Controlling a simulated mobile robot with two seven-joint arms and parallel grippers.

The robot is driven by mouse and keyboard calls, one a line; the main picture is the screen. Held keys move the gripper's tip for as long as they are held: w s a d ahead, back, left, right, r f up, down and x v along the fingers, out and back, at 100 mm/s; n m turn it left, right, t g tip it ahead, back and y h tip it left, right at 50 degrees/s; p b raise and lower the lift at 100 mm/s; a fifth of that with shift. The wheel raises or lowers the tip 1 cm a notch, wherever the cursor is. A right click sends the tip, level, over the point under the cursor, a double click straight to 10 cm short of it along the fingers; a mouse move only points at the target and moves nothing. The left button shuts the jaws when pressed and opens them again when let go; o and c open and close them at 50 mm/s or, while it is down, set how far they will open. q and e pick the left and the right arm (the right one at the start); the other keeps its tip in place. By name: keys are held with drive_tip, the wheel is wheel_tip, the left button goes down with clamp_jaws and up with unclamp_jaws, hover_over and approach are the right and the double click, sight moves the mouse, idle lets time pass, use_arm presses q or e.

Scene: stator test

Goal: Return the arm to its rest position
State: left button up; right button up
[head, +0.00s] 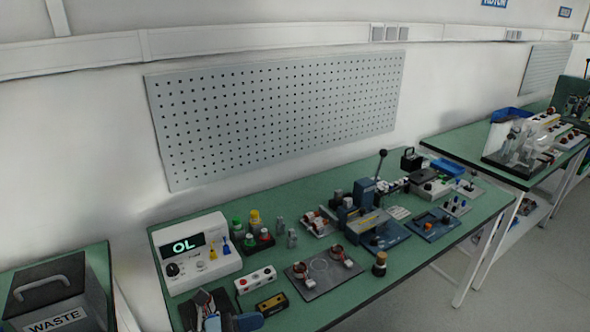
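Neither of my grippers can be made out in the head view, and no arm of mine is clearly visible over the bench. The green workbench (395,275) runs across the middle of the view. A white meter box (205,264) with a display reading "OL" stands at its left end. A dark plate (318,285) with copper-coloured coil parts lies near the front edge. A blue press-like machine (364,196) stands near the middle. A dark item with blue and white parts (212,310) is cut off by the bottom edge; I cannot tell what it is.
A waste bin (45,285) stands on a green surface at the far left. A pegboard (280,115) hangs behind. A second bench (455,140) stands right, with open floor in front.

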use_arm(q)
drive_tip(key=s+a+f+m+t+y+p, duration=0.2)
drive_tip(key=s+a+f+m+y, duration=0.4)
drive_tip(key=m, duration=0.8)
drive_tip(key=s+a+f+m+t+y+p, duration=0.3)
drive_tip(key=s+a+f+m+y, duration=0.3)
drive_tip(key=m, duration=0.7)
drive_tip(key=s+f+y, duration=0.1)
drive_tip(key=s+y, duration=0.1)
drive_tip(key=shift+s+m, duration=0.4)
